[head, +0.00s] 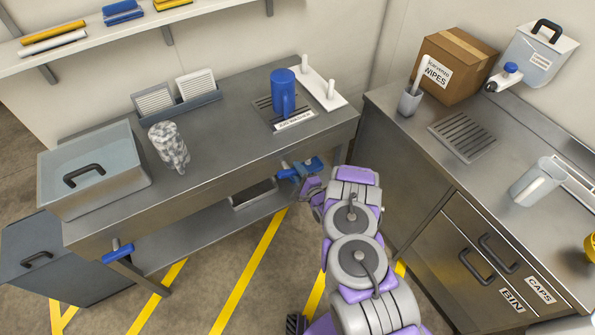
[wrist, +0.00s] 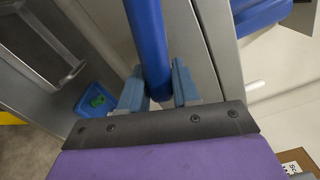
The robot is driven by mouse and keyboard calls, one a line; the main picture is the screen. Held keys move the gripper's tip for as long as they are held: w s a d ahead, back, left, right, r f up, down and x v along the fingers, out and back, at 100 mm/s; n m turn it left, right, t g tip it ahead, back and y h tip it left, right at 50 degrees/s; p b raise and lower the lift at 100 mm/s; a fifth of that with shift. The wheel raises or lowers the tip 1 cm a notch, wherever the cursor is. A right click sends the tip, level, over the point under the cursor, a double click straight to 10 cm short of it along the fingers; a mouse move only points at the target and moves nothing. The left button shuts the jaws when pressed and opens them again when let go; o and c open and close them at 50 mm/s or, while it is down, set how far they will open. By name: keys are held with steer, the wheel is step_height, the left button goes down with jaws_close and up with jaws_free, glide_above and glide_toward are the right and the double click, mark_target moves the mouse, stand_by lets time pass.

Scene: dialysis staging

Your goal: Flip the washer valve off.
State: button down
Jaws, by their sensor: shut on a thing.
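A blue valve handle (head: 313,164) sits at the front edge of the steel counter, right of its middle. My gripper (head: 301,178) is at this valve, partly hidden by my arm. In the wrist view the two blue-grey fingers of my gripper (wrist: 159,88) are shut on the long blue handle (wrist: 147,40), which runs up between them. A second blue valve (head: 118,249) is at the left end of the same counter's front. I cannot read a label that tells which valve is the washer's.
A second counter (head: 400,125) stands close on the right. A lower shelf (head: 190,235) lies under the valves. Yellow-striped floor is open in front.

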steer(key=shift+d+r+n+p, duration=0.15)
steer(key=shift+r+n+p, duration=0.1)
steer(key=shift+n+p, duration=0.5)
steer(key=shift+r+n+p, duration=0.2)
steer(key=shift+n+p, duration=0.3)
steer(key=shift+n, duration=0.65)
steer(key=c, duration=0.9)
jaws_free()
steer(key=p+v, duration=0.4)
steer(key=v, duration=1.3)
steer(key=shift+s+d+p, duration=0.1)
steer(key=shift+s+p, duration=0.05)
steer(key=shift+p, duration=0.25)
